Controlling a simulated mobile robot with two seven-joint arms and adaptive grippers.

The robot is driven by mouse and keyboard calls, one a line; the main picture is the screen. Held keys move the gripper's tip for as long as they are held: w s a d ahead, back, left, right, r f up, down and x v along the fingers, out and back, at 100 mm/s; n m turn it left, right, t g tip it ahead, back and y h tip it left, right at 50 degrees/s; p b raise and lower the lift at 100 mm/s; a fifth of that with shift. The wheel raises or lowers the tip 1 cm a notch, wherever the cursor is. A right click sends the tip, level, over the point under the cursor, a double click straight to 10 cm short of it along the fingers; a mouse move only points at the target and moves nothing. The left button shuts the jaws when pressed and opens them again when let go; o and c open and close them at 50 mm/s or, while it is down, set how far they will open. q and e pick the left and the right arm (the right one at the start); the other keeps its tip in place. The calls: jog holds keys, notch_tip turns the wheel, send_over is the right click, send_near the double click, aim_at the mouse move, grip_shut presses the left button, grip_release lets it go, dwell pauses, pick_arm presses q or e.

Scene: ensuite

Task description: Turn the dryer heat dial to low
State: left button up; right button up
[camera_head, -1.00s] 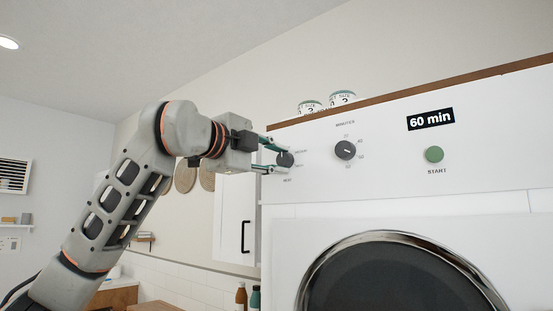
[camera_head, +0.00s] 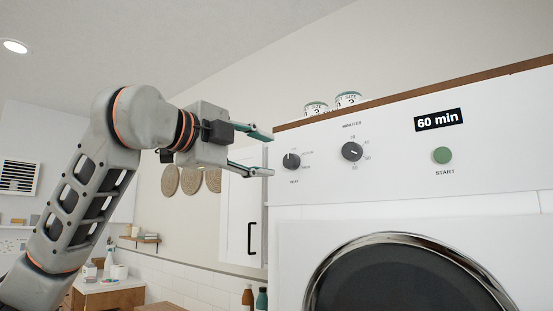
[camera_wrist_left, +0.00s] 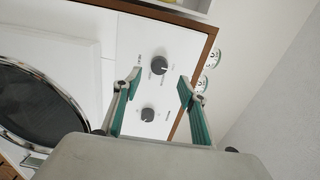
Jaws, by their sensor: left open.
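The heat dial (camera_head: 291,161) is the dark round knob at the left end of the white dryer panel (camera_head: 400,186). Its pale pointer mark points roughly up; the small labels around it are too blurred to read. It also shows in the left wrist view (camera_wrist_left: 159,65). My left gripper (camera_head: 271,154) is open and empty, its fingertips just left of the heat dial and apart from it. In the left wrist view its two green fingers (camera_wrist_left: 157,90) are spread wide, with the dial beyond them. My right gripper is not in view.
A second dial (camera_head: 352,151), labelled for minutes, sits right of the heat dial. Further right are the green start button (camera_head: 441,155) and a display (camera_head: 438,120) reading 60 min. A white cabinet (camera_head: 241,210) is behind, left of the dryer.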

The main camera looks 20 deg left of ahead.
pick_arm(q)
jog(key=v, duration=0.5)
dwell(0.4)
